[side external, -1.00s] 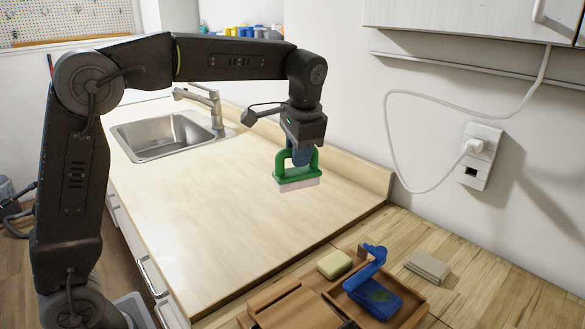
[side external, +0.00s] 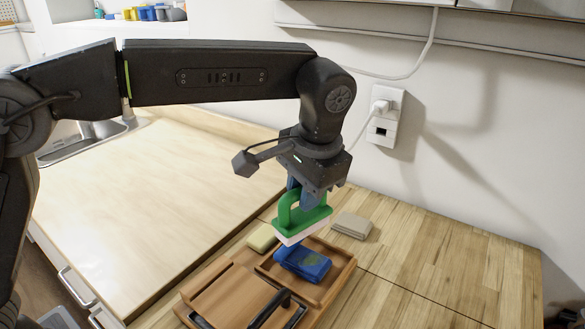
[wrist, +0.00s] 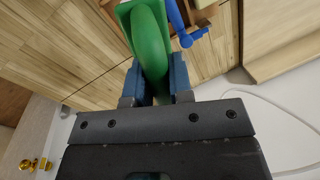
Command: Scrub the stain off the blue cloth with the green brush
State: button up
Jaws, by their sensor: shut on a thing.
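The green brush (side external: 310,217) with pale bristles is in my gripper (side external: 297,190), which is shut on its arched handle. The brush also shows in the wrist view (wrist: 148,45) between the two blue fingers (wrist: 156,82). The blue cloth (side external: 303,263) lies folded in a compartment of the wooden tray (side external: 343,277). A dull greenish stain (side external: 313,259) shows on its top. In the side view the brush is above the cloth and its bristles hide part of the cloth's far side. The picture suggests a gap, but I cannot tell its size.
A pale yellow sponge (side external: 262,237) and a folded beige cloth (side external: 352,225) lie behind the tray. A wooden block or lid (side external: 229,299) and a dark handle (side external: 270,308) are at the tray's left part. The countertop at left is clear.

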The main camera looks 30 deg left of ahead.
jog(key=shift+f, duration=4.7)
jog(key=shift+w+f, duration=0.55)
jog(key=shift+f, duration=0.1)
jog(key=shift+w, duration=2.65)
jog(key=shift+s, duration=3.15)
jog(key=shift+r, duration=4.1)
jog(key=shift+f, duration=0.1)
